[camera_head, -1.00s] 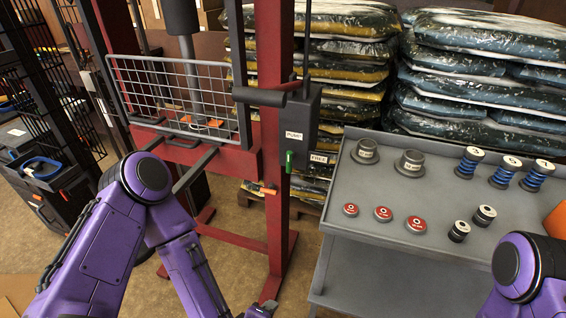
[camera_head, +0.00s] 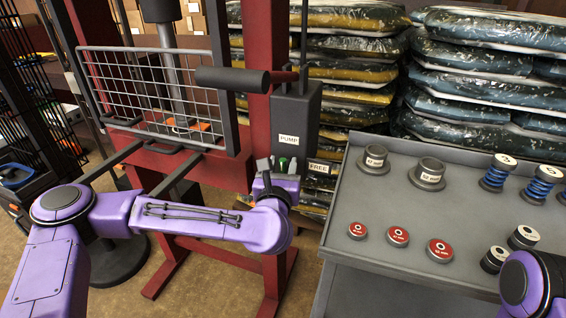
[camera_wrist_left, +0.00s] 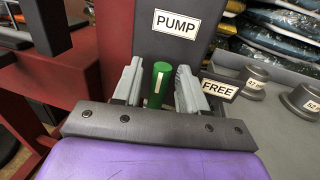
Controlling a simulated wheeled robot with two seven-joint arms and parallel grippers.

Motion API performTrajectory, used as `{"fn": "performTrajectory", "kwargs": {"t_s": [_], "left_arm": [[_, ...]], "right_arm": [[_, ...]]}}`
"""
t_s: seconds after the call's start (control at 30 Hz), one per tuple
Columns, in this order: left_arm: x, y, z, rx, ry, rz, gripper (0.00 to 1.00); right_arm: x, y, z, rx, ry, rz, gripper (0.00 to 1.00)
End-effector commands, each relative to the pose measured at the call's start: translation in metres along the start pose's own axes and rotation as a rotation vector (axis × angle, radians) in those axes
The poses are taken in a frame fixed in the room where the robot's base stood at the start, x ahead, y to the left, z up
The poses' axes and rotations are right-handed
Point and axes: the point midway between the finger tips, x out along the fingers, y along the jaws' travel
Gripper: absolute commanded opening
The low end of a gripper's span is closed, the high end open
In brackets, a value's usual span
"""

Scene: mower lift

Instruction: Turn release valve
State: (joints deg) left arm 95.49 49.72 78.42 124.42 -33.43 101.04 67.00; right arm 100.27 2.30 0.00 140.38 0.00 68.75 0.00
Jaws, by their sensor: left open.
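The green release valve (camera_wrist_left: 158,84) stands below the PUMP label (camera_wrist_left: 177,24) on the grey pump box (camera_head: 296,118). In the left wrist view it has a white mark on it and sits between the two fingers of my left gripper (camera_wrist_left: 160,88). The fingers are apart, with a gap on each side of the valve. In the head view my left gripper (camera_head: 276,166) is at the lower end of the pump box, and the valve shows just between its fingers. A FREE label (camera_wrist_left: 220,88) is right of the valve. My right gripper is out of view.
A red press frame (camera_head: 257,125) with a wire guard (camera_head: 150,95) stands at the left. A grey table (camera_head: 400,205) at the right holds red discs (camera_head: 398,236), blue springs (camera_head: 497,172) and grey collars (camera_head: 427,172). Stacked bags (camera_head: 480,75) stand behind.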

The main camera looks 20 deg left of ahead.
Motion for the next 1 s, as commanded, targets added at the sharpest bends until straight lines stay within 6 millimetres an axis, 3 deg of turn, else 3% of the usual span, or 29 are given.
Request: {"fn": "performTrajectory", "kwargs": {"t_s": [0.27,0.3,0.4,0.43,0.77,1.0], "left_arm": [[0.005,0.000,-0.001,0.001,0.001,-0.001,0.42],[0.005,0.000,-0.001,0.001,0.001,-0.001,0.39],[0.004,0.000,-0.001,0.001,0.001,-0.001,0.06],[0.004,0.000,-0.001,0.001,0.001,-0.001,0.00],[0.004,-0.001,-0.001,0.030,-0.006,-0.001,0.00],[0.004,-0.003,-0.002,0.151,-0.032,-0.002,0.00]], "right_arm": [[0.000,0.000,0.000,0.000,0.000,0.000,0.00],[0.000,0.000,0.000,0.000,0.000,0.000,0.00],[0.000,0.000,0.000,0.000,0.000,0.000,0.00],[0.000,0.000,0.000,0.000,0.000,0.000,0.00],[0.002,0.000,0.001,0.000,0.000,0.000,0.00],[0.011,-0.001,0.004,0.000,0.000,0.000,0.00]]}}
